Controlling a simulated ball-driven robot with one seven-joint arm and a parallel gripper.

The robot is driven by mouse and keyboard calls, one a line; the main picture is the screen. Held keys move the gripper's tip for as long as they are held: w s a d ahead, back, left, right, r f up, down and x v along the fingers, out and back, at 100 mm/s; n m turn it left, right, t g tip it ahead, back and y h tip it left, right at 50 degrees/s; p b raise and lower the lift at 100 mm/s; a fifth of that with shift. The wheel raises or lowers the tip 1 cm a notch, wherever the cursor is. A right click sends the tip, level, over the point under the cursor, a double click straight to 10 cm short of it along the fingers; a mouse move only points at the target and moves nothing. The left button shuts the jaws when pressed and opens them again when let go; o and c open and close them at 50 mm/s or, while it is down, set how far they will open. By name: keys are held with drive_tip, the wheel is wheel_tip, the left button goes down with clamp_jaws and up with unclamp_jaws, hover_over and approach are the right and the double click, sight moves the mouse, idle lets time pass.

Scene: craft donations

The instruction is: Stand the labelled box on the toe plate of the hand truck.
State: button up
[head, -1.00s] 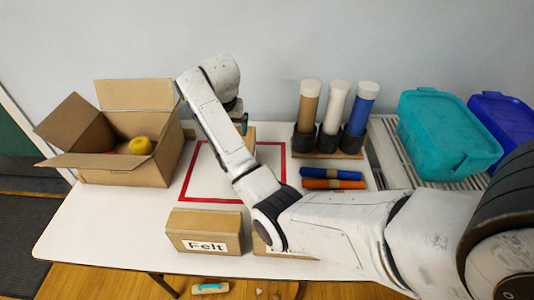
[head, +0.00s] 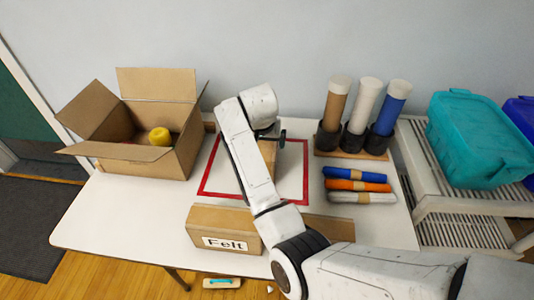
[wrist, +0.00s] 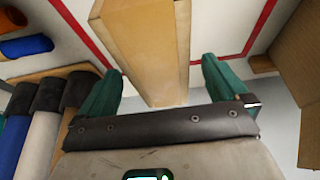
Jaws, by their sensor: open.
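A cardboard box labelled "Felt" (head: 225,242) lies at the front edge of the white table. A second long cardboard box (head: 332,229) lies beside it, partly hidden by my arm. A third cardboard box (head: 269,155) is inside the red taped square, mostly behind my arm; I see no label on it. In the wrist view a plain tan box (wrist: 146,45) lies ahead of and between the green fingertips of my gripper (wrist: 165,85). The gripper is open, with gaps to both sides of the box. I cannot make out a hand truck.
An open carton (head: 143,167) with a yellow ball of yarn (head: 159,136) stands at left. Upright tubes (head: 362,107) stand in dark holders at the back right. Rolls (head: 359,186) lie before them. A teal bin (head: 468,135) sits on a slatted rack at right.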

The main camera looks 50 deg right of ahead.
drive_tip(key=shift+x, duration=2.7)
drive_tip(key=shift+d, duration=0.1)
drive_tip(key=shift+c, duration=0.4)
drive_tip(key=shift+r, duration=0.15)
drive_tip(key=c, duration=1.3)
